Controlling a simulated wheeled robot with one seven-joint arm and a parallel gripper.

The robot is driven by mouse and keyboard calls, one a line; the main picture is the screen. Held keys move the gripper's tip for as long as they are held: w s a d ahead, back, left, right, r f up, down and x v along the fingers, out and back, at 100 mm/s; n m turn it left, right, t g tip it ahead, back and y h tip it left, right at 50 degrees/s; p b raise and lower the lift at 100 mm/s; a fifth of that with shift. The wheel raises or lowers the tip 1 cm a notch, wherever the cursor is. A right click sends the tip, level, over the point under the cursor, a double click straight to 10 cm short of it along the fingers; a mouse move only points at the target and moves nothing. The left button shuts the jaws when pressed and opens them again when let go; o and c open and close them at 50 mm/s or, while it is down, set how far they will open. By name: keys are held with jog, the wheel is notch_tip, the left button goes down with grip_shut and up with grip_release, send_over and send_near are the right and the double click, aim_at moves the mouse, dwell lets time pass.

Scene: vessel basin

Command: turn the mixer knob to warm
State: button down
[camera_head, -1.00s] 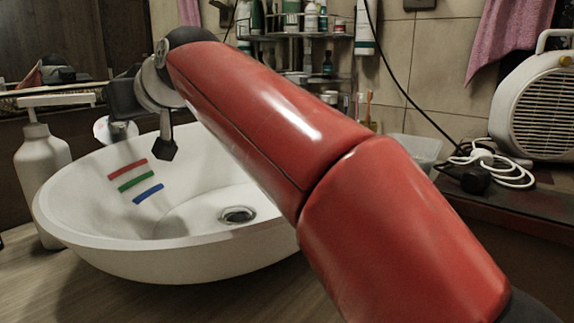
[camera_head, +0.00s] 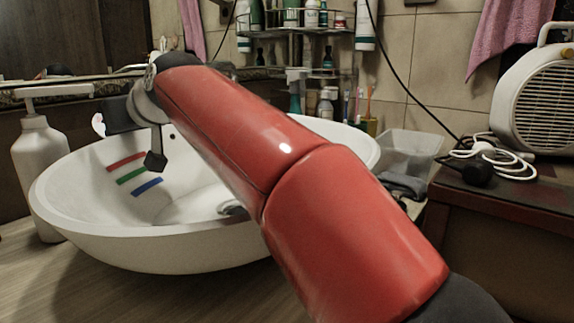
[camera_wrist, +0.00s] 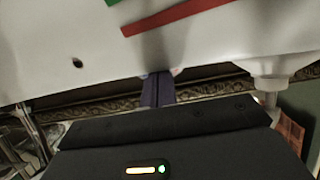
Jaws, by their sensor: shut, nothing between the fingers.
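My gripper shows in the wrist view as two dark fingers (camera_wrist: 157,88) close together with no gap. They point toward the basin's rim, and small pale patches show beside their tips; I cannot tell whether these belong to the mixer knob. In the head view my dark gripper body (camera_head: 119,115) is over the basin's left back side, its fingertips not clear. A small pale piece (camera_head: 98,124) shows just left of it, possibly part of the mixer. The knob is not clearly visible, so its setting cannot be read. The white basin (camera_head: 150,245) has red, green and blue stripes inside.
A white pump bottle (camera_head: 40,165) stands left of the basin. Shelves with bottles (camera_head: 296,30) are behind. A clear plastic box (camera_head: 412,150), a white heater (camera_head: 540,100) and coiled cable (camera_head: 500,160) are at right. My red arm crosses over the basin.

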jog(key=shift+w+a+r, duration=0.1)
jog(key=shift+w+r, duration=0.05)
jog(key=shift+w+d+p, duration=0.3)
jog(key=shift+w+p, duration=0.05)
jog(key=shift+p, duration=0.15)
dwell(0.4)
dwell(0.5)
jog(key=shift+s+d+f+b, duration=0.2)
jog(key=shift+d+f+b, duration=0.1)
jog(key=shift+b, duration=0.15)
notch_tip(320, 180, up, 5)
jog(key=s+d+p, duration=0.2)
jog(key=d, duration=0.1)
jog(key=shift+s+f, duration=0.15)
jog(key=shift+s, duration=0.05)
